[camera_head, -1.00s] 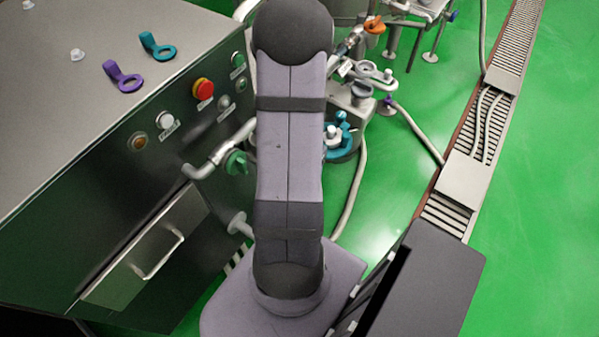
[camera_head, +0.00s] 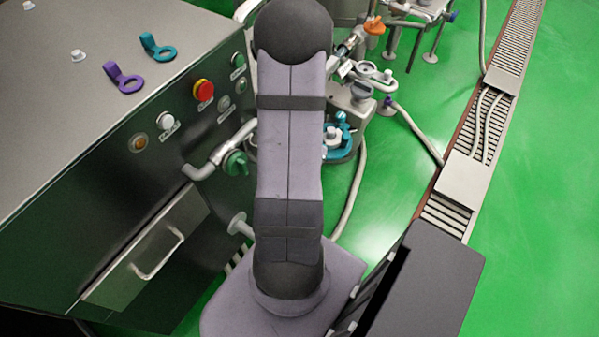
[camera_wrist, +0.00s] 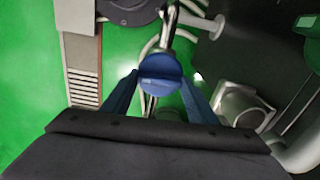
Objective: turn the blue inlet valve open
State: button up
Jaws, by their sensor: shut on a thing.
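The blue inlet valve (camera_wrist: 161,66) shows in the wrist view as a round blue handle with a raised rib, at the top middle. My gripper (camera_wrist: 160,80) has its two blue fingers on either side of the handle and is shut on it. A metal pipe runs behind the handle. In the camera_head view, my arm covers the middle of the picture, and I cannot make out the blue inlet valve or my gripper there.
A steel cabinet (camera_head: 70,180) with a red button (camera_head: 203,90) and a green knob (camera_head: 236,163) stands at the left. An orange valve (camera_head: 374,26) and teal fittings (camera_head: 345,142) are right of my arm. A floor drain (camera_head: 505,60) crosses the open green floor.

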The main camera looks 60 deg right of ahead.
jog(key=n+p, duration=0.1)
jog(key=n, duration=0.3)
jog(key=shift+r+n+p, duration=0.1)
jog(key=shift+n+p, duration=0.25)
jog(key=shift+n, duration=0.05)
jog(key=n+p, duration=0.1)
jog(key=n, duration=0.3)
jog(key=n+p, duration=0.1)
jog(key=n, duration=0.3)
jog(key=shift+n, duration=0.4)
jog(key=shift+n+p, duration=0.5)
jog(key=shift+n, duration=1.4)
jog(key=o, duration=1)
jog(key=shift+o, duration=0.2)
jog(key=shift+r, duration=3.6)
